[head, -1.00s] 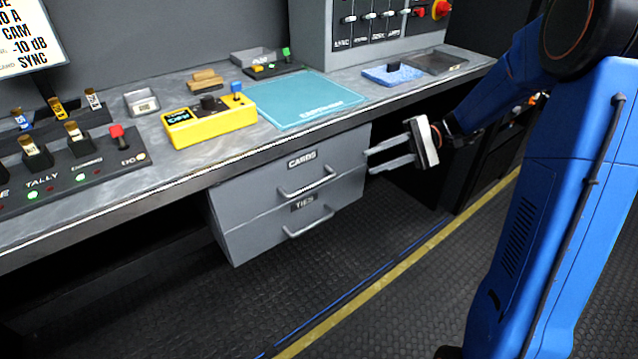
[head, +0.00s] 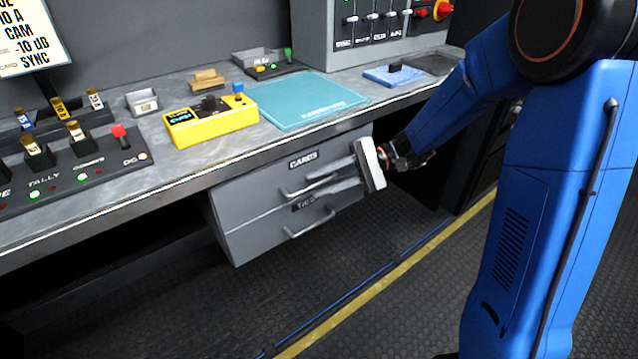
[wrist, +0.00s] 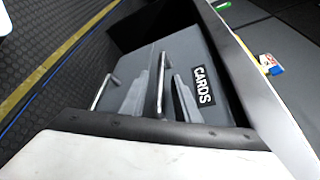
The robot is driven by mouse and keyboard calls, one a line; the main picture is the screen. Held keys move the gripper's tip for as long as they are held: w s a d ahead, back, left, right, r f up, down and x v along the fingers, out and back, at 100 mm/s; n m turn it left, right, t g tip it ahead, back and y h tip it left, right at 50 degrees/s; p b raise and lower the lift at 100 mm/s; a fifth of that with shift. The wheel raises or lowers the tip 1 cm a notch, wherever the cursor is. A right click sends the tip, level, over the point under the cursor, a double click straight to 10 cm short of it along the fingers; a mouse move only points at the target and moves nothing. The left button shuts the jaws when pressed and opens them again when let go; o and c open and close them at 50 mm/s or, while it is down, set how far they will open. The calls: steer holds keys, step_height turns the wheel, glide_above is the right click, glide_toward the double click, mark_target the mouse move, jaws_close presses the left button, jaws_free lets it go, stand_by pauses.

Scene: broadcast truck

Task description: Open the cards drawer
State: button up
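The cards drawer (head: 265,183) is the upper grey drawer under the counter, with a black CARDS label and a bar handle (head: 287,192). Its front looks flush with the drawer below, so it appears shut. My gripper (head: 308,189) is in front of it, coming from the right, with its two fingers apart. In the wrist view, the cards handle (wrist: 160,88) lies between the two fingers of my gripper (wrist: 160,72), one on each side. I see no clear grip on the handle; whether a finger touches it I cannot tell.
The ties drawer (head: 262,228) with its own handle (head: 310,226) sits just below. The counter edge (head: 200,182) overhangs the drawers. A yellow box (head: 212,124) and a teal mat (head: 305,100) lie on top. The floor in front is clear.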

steer(key=shift+s+a+f, duration=0.1)
steer(key=shift+s+a, duration=0.05)
steer(key=shift+a, duration=0.35)
jaws_close()
